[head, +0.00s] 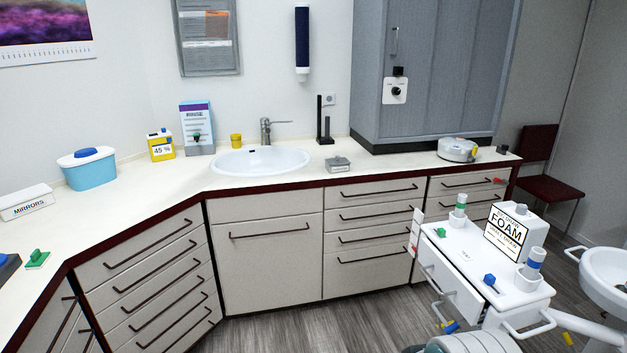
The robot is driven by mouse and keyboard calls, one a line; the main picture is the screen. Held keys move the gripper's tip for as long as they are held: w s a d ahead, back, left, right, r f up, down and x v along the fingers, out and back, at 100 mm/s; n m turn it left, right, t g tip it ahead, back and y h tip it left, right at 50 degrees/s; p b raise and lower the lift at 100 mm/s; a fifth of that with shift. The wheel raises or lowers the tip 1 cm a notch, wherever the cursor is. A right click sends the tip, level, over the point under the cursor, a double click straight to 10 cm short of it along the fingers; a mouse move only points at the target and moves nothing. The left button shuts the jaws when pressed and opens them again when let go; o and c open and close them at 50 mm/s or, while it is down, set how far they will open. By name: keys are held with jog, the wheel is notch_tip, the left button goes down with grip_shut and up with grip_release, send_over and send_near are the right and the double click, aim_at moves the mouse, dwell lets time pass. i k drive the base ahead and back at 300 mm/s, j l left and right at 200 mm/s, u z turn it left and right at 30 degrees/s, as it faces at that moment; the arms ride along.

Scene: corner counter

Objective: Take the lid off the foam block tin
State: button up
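The foam block tin (517,236) is a white box on top of the white cart at the right. A large tilted label on its front reads FOAM, with smaller lines I cannot read surely. A small grey knob (521,209) stands on its top. The top looks closed; the seam of a lid is too small to make out. I see no gripper in the head view.
The white cart (466,262) also carries a green-banded container (460,204), a blue-banded cup (533,264) and a small blue piece (489,280). Its upper drawer looks partly open. The corner counter (130,196) with a sink (260,161) lies behind. Grey floor (330,325) is clear in front.

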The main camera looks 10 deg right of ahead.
aim_at(338, 159)
jog(key=i+j+z, duration=0.15)
jog(key=i, duration=0.15)
jog(key=i+j+z, duration=0.1)
jog(key=i, duration=1)
jog(key=i+l+u, duration=0.1)
jog(key=i, duration=0.9)
jog(key=i+l, duration=0.15)
jog(key=i, duration=0.8)
